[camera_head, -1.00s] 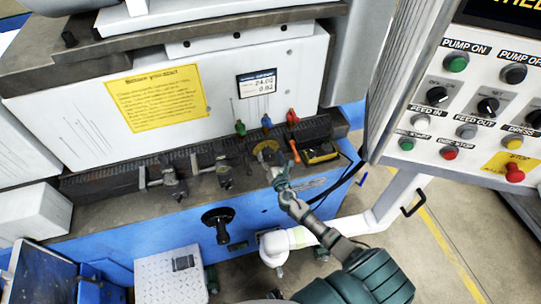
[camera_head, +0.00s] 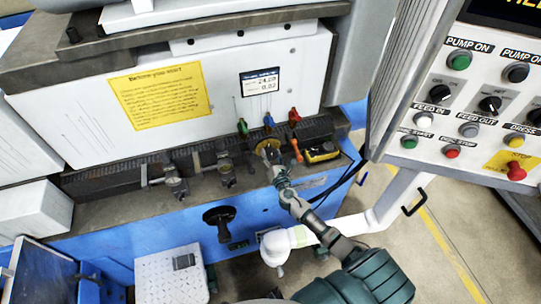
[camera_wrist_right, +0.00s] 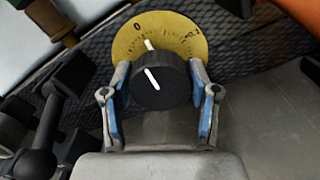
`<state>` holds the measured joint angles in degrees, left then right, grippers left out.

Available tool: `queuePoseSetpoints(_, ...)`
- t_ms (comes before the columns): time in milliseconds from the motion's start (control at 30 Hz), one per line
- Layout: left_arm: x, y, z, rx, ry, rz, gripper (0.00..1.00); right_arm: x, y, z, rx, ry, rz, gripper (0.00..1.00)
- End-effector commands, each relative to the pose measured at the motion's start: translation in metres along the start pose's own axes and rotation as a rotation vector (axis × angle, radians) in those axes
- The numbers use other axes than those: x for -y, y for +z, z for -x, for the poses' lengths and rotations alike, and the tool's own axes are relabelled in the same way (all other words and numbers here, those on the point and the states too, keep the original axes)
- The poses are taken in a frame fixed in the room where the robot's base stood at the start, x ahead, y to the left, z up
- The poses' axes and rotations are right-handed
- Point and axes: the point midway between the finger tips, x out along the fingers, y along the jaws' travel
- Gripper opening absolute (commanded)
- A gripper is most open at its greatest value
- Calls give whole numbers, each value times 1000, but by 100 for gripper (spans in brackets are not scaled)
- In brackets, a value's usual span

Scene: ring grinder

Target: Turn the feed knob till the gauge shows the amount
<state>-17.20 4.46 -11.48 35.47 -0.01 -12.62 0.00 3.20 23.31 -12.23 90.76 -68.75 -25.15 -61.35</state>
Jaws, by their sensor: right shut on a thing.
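The feed knob (camera_wrist_right: 160,82) is a black round knob with a white pointer line, in front of a yellow dial plate (camera_wrist_right: 185,32) marked 0 and further figures. My right gripper (camera_wrist_right: 160,100) is shut on the knob, one blue-padded finger on each side. In the head view my right gripper (camera_head: 274,166) reaches the yellow dial (camera_head: 267,146) and hides most of the knob. A small gauge display (camera_head: 260,82) on the white machine panel shows two lines of figures, too small to read surely. My left gripper is not in view.
Green, blue and red valve levers (camera_head: 268,120) stand just behind the dial. A yellow-and-black device (camera_head: 319,150) lies right of it. A button panel (camera_head: 470,105) hangs at right.

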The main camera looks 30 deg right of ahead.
Motion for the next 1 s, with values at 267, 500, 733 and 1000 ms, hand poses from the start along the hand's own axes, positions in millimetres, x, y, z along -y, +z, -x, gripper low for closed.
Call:
queuePoseSetpoints(267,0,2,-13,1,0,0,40,1,-1,0,4,1,-198,25)
queuePoseSetpoints(500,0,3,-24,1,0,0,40,2,0,-1,4,1,-426,25)
queuePoseSetpoints(733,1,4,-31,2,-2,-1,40,3,0,-1,5,0,-645,25)
queuePoseSetpoints(1000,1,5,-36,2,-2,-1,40,3,0,0,4,0,-902,25)
